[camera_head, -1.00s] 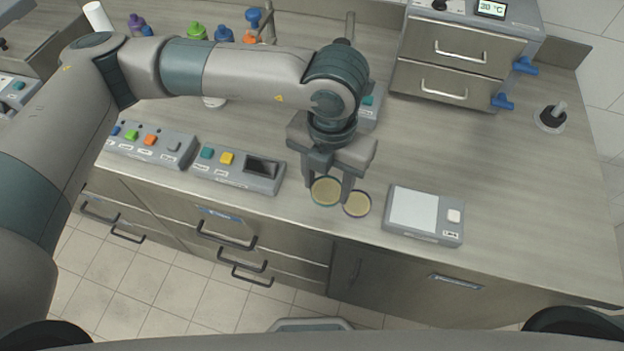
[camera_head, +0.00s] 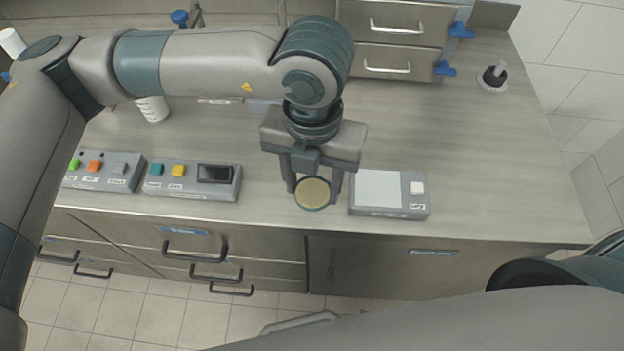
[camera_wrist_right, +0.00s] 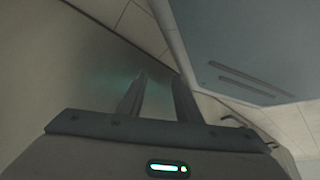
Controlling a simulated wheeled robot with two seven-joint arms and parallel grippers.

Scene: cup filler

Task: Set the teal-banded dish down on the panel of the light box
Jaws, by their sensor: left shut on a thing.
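My left gripper (camera_head: 313,192) points down at the front of the bench in the head view. It is shut on the teal-banded dish (camera_head: 313,194), a round shallow dish with a tan inside, held between its two fingers. The light box (camera_head: 391,212), a grey box with a pale panel (camera_head: 378,188) and a white button, lies just right of the gripper. The dish is left of the panel, not over it. A second dish seen earlier does not show now; the held dish and gripper probably cover it. My right gripper (camera_wrist_right: 158,84) is open and empty in the right wrist view.
A grey control box with a dark display (camera_head: 215,173) stands left of the gripper, and another box with coloured buttons (camera_head: 107,172) farther left. A white cup (camera_head: 153,108) and a drawer cabinet (camera_head: 392,66) are behind. The bench right of the light box is clear.

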